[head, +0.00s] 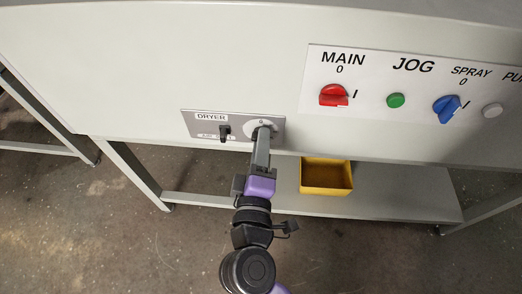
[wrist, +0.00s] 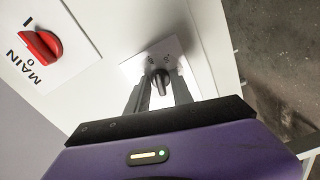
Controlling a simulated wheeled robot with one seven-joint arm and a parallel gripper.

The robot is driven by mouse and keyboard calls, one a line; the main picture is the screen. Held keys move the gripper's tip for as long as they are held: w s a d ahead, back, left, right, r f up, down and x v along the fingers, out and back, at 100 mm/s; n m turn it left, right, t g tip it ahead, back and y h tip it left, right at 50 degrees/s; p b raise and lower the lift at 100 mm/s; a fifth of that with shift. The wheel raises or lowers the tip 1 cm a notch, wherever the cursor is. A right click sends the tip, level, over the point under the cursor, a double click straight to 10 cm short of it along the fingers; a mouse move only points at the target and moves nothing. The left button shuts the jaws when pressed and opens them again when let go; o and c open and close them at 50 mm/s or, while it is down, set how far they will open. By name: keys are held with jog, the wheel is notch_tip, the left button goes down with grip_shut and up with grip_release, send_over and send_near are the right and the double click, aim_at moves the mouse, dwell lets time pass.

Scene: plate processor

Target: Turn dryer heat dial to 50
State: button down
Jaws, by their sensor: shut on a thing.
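The dryer panel (head: 190,128) is a small grey plate low on the machine front, labelled DRYER. The dryer heat dial (head: 250,127) is at its right end, a black knob on a pale round scale. In the wrist view the black knob of the heat dial (wrist: 161,78) shows between my fingertips. My gripper (head: 263,133) is at the dial, its fingers shut on the knob. It also shows in the wrist view (wrist: 160,92).
A black dryer switch (head: 224,131) sits just left of the dial. A red MAIN knob (head: 334,95), green JOG button (head: 396,100), blue SPRAY knob (head: 447,108) and white button (head: 492,110) are up to the right. A yellow bin (head: 326,190) stands on the shelf below.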

jog(key=shift+f+m+b, duration=0.15)
jog(key=shift+m+b, duration=1.1)
jog(key=shift+m, duration=0.15)
jog(key=shift+f+m+b, duration=0.1)
jog(key=shift+m+b, duration=1.15)
jog(key=shift+m, duration=0.15)
jog(key=c, duration=1.5)
grip_release()
jog(key=shift+r, duration=0.1)
jog(key=shift+s, duration=0.1)
jog(key=s, duration=0.7)
jog(key=shift+s+a, duration=0.15)
jog(key=shift+s, duration=0.2)
